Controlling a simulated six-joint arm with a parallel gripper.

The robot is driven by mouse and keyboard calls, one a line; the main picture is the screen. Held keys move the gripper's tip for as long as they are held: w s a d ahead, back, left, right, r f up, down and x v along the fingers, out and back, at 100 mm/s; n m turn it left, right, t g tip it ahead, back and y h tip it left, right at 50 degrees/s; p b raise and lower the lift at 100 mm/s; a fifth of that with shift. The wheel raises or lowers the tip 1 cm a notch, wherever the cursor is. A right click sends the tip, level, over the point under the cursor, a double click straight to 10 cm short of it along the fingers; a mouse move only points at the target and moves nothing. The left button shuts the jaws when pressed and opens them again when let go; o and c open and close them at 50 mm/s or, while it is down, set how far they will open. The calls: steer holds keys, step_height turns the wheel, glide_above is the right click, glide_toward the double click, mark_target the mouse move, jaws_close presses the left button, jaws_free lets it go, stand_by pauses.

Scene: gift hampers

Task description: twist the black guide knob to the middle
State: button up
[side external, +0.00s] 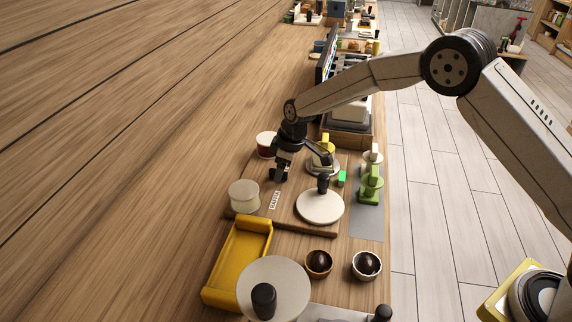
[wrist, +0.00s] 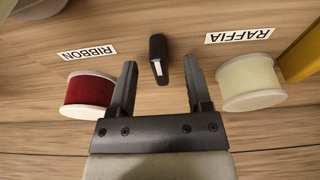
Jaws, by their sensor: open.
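The black guide knob (wrist: 158,52) stands on the wooden board in the wrist view, between a RIBBON label (wrist: 88,52) on the left and a RAFFIA label (wrist: 239,35) on the right. Both labels read upside down. The knob's bar runs nearly up and down in the picture, with a white mark on its near end. My gripper (wrist: 160,78) is open and empty, with a finger on either side of the knob and neither seen touching it. In the side external view my gripper (side external: 279,174) hangs low over the board, and I cannot make out the knob there.
A red ribbon spool (wrist: 91,92) lies left and a cream raffia spool (wrist: 249,82) right of my fingers.

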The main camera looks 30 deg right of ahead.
mark_target(287, 171)
steer(key=shift+v, duration=3.15)
steer(key=v, duration=0.7)
steer(key=shift+r, duration=0.4)
steer(key=shift+s+d, duration=0.15)
steer(key=s+d+f+m, duration=0.2)
steer(key=s+d+m, duration=0.1)
steer(key=s, duration=0.6)
steer(key=s+d+f+m+h, duration=0.1)
steer(key=s+d+f+m, duration=0.1)
steer(key=s, duration=0.7)
steer(key=s+d+f+m+h, duration=0.1)
steer(key=s+d+m, duration=0.3)
steer(key=s, duration=0.5)
steer(key=shift+d+f+t, duration=0.3)
steer(key=shift+d+f, duration=0.35)
steer(key=shift+d, duration=0.35)
